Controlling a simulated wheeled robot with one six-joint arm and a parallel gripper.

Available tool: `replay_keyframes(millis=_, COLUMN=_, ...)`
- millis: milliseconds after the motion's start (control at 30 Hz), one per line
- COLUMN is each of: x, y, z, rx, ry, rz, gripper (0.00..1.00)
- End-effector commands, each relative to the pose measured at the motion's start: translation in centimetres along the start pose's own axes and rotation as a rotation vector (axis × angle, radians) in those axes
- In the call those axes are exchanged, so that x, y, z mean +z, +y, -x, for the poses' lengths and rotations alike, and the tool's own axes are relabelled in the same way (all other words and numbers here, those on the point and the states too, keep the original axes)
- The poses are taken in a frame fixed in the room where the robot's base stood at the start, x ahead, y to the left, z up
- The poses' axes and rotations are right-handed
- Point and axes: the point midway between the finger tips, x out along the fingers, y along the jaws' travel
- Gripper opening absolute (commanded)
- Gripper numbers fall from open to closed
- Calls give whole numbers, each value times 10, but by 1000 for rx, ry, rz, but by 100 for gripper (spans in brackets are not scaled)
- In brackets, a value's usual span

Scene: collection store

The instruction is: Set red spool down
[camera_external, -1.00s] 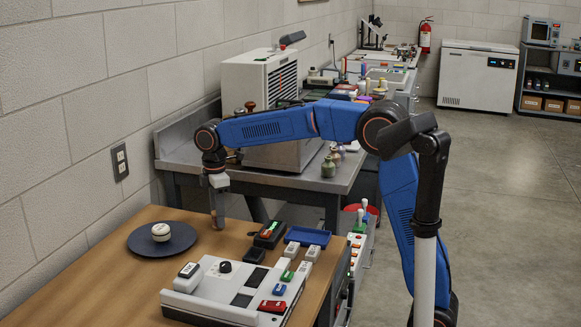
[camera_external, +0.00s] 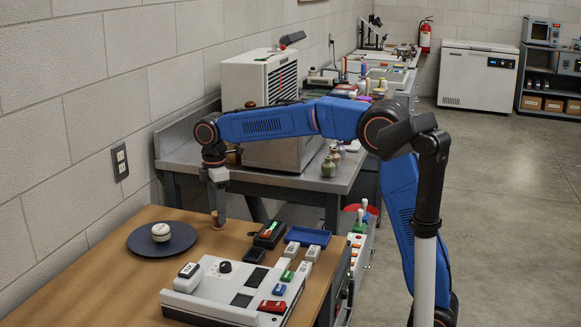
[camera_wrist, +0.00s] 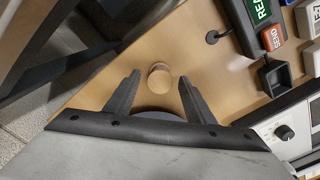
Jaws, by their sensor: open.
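A small round spool (camera_wrist: 159,76) stands on the wooden table, its top pale tan and its side brownish in the wrist view. In the external view its base (camera_external: 218,224) shows reddish-brown below my gripper (camera_external: 218,208). In the wrist view my gripper (camera_wrist: 158,82) is open, with one dark finger on each side of the spool and visible gaps between. The spool looks upright and rests on the table, right of the dark round plate.
A dark round plate (camera_external: 140,243) with a cream round object (camera_external: 160,232) lies to the left. A white control panel (camera_external: 210,293), a black device (camera_external: 269,235) and a blue tray (camera_external: 318,238) stand nearby. Bare wood surrounds the spool.

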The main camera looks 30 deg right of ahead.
Motion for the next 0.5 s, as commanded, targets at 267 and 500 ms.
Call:
replay_keyframes(millis=267, x=0, y=0, z=55, rx=2, ry=2, rz=0, gripper=49)
replay_keyframes(millis=500, x=0, y=0, z=90, rx=1, ry=1, rz=0, gripper=49)
